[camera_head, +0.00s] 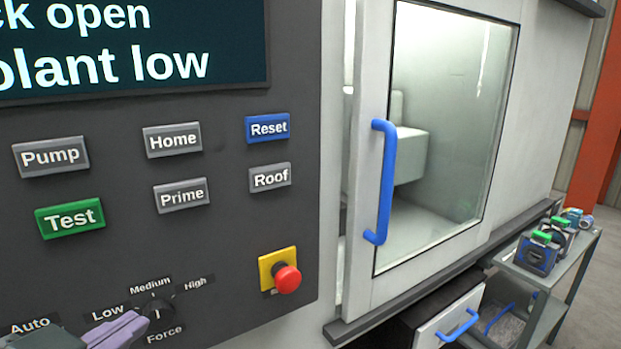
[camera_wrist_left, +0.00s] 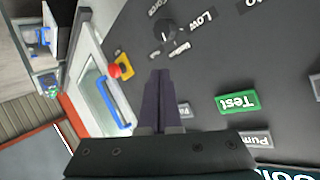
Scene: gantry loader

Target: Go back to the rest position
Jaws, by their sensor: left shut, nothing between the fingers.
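My left gripper (camera_head: 130,322) shows at the lower left of the head view, in front of the lower part of the dark control panel (camera_head: 225,225). Its purple-grey fingers are shut with nothing between them. In the left wrist view the closed fingers (camera_wrist_left: 160,74) point toward the force knob (camera_wrist_left: 165,32), apart from it in the picture. In the head view the knob (camera_head: 157,312) sits just right of the fingertips, among the labels Low, Medium and High. Whether the fingers touch the panel cannot be told. My right gripper is not in view.
The panel carries a green Test button (camera_head: 70,218), a blue Reset button (camera_head: 268,128) and a red emergency stop (camera_head: 287,278). Right of it is a glazed door (camera_head: 440,140) with a blue handle (camera_head: 383,180). A drawer (camera_head: 450,320) and a loaded trolley (camera_head: 548,280) stand lower right.

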